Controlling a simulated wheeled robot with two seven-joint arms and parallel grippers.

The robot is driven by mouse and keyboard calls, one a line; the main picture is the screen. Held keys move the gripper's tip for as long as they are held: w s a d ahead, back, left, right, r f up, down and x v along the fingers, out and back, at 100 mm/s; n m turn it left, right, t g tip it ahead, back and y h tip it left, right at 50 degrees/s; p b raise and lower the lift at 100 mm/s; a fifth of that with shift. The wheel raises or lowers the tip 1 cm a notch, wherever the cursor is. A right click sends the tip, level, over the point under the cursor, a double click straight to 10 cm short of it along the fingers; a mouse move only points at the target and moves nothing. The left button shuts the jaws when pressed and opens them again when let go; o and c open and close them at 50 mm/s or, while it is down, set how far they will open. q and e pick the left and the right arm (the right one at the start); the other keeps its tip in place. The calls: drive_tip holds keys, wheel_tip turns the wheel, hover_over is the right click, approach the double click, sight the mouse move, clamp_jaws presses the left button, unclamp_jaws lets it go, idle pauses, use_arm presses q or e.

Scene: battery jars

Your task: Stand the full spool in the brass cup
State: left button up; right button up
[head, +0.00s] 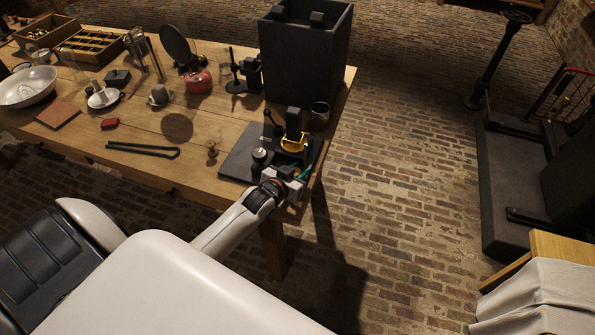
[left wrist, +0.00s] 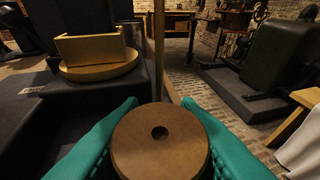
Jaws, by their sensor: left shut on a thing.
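My left gripper (head: 303,173) is at the table's front right corner, beside the dark base of a small device. In the left wrist view its teal fingers are shut on a spool (left wrist: 150,157). I see only the spool's round brown end with a central hole, so whether it is full does not show. The spool is hidden in the head view. A brass round part (head: 294,144), likely the brass cup, is on the device just beyond the gripper; it also shows in the left wrist view (left wrist: 104,70), apart from the spool. Another small wooden spool-like piece (head: 211,151) stands on the table.
A tall dark box (head: 305,55) and a dark jar (head: 319,115) stand behind the device. A thin upright rod (left wrist: 158,50) rises beyond the spool. Black tongs (head: 143,149) and a red block (head: 109,124) lie left. Open floor is right of the table.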

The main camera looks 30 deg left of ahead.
use_arm(q)
drive_tip(key=shift+f, duration=0.15)
drive_tip(key=o, duration=0.9)
drive_tip(key=shift+o, duration=0.2)
drive_tip(key=v, duration=1.2)
drive_tip(key=shift+r, duration=0.25)
